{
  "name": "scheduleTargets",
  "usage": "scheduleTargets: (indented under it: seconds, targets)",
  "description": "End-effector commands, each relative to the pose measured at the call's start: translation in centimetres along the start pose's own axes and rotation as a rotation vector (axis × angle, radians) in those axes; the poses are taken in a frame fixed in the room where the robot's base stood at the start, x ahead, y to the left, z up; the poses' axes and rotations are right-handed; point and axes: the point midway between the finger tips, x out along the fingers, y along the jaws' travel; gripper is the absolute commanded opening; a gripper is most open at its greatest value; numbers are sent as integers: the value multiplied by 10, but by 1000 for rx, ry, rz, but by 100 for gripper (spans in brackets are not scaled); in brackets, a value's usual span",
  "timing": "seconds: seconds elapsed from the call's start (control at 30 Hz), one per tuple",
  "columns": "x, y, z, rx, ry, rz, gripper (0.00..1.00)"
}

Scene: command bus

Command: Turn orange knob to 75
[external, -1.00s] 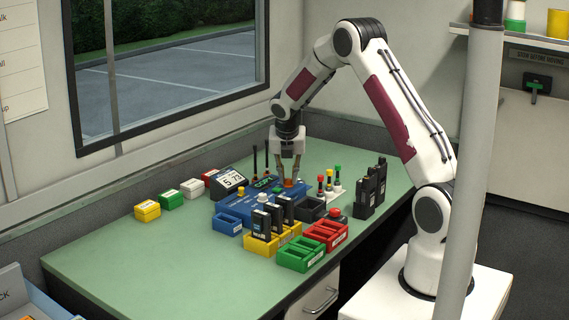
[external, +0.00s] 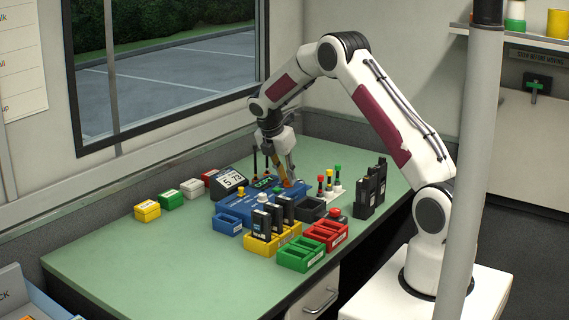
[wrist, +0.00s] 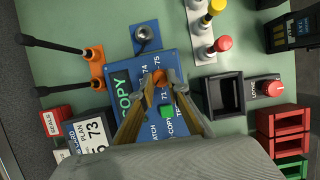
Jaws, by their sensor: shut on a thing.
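The orange knob (wrist: 160,79) sits on the blue console (wrist: 173,62) in the wrist view, with printed numbers around it, including 74 and 75. In the external view the console (external: 262,206) stands in the middle of the green table. My gripper (wrist: 161,82) is shut on the knob, its two yellowish fingers coming from below on either side.
A display card reading 5 and 73 (external: 232,180) stands left of the console. A green button (wrist: 166,112) is close to the fingers. Black radios (external: 370,190), small bins (external: 300,255) and colored-top posts (external: 329,183) crowd the right and front. The table's front left is clear.

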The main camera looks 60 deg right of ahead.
Motion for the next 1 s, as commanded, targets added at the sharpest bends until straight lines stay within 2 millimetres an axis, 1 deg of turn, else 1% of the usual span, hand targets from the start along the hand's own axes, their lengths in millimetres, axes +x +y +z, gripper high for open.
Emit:
scheduleTargets:
  seconds: [0.5, 0.53, 0.6, 1.0]
  targets:
    - [1, 0, -2, 30, 4, -15, 0]
    - [1, 0, -2, 30, 4, -15, 18]
    - [1, 0, -2, 30, 4, -15, 32]
    - [-1, 0, -1, 30, 2, -13, 32]
